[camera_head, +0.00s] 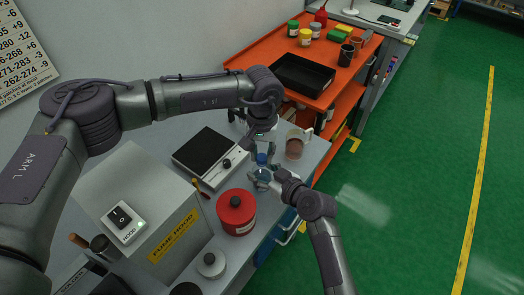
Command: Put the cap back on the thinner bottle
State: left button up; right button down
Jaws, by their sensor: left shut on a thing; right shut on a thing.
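A small blue cap (262,159) shows over the bench, just below my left gripper (262,147), which reaches down from above and is shut on it. The thinner bottle (262,176) is a small pale blue-grey shape directly under the cap. My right gripper (268,180) comes in from the lower right and is shut on the bottle. The cap is above the bottle's top in the picture. I cannot tell whether the two touch. The fingers partly hide the bottle, and its base is hard to see.
A hotplate (205,152) stands left of the bottle and a beaker (294,146) stands close on the right. A red can (236,212) and a fume hood box (150,215) are nearer. An orange cart (260,50) with a black tray (303,75) stands behind.

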pick_arm(q)
jog(key=m, duration=0.5)
jog(key=shift+m, duration=0.4)
jog(key=m, duration=0.3)
jog(key=shift+m, duration=0.3)
jog(key=o, duration=0.7)
jog(key=shift+o, duration=0.2)
jog(key=shift+r, duration=2.25)
jog(key=shift+c, duration=0.4)
